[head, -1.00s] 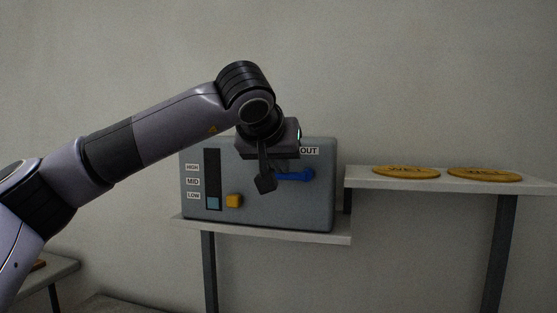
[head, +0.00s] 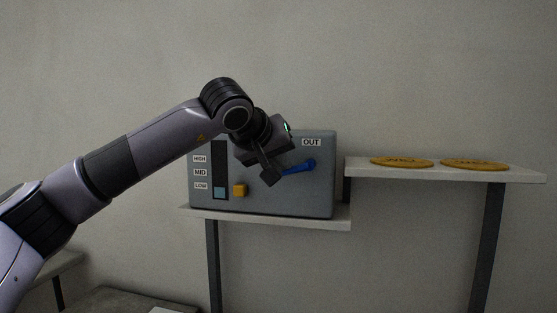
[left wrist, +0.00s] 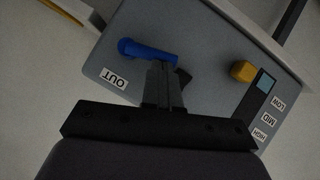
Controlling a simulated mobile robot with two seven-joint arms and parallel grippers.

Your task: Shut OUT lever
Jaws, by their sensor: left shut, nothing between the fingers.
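The blue OUT lever (head: 299,167) is on the front of a grey box (head: 318,194), below the OUT label (head: 312,142). Its pivot is at the right and its free end slopes slightly down to the left. My left gripper (head: 270,178) is shut and empty at the lever's free end, in front of the box. In the left wrist view the shut fingers (left wrist: 163,90) reach the lever (left wrist: 147,51) near its free end and partly cover it; whether they touch cannot be told. My right gripper is not in view.
The box has a gauge with HIGH, MID and LOW labels (head: 200,172), its light blue fill (head: 219,193) near LOW, and a yellow knob (head: 240,190). It stands on a white shelf (head: 270,220). A higher shelf (head: 450,173) at right holds two round yellow discs (head: 402,162).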

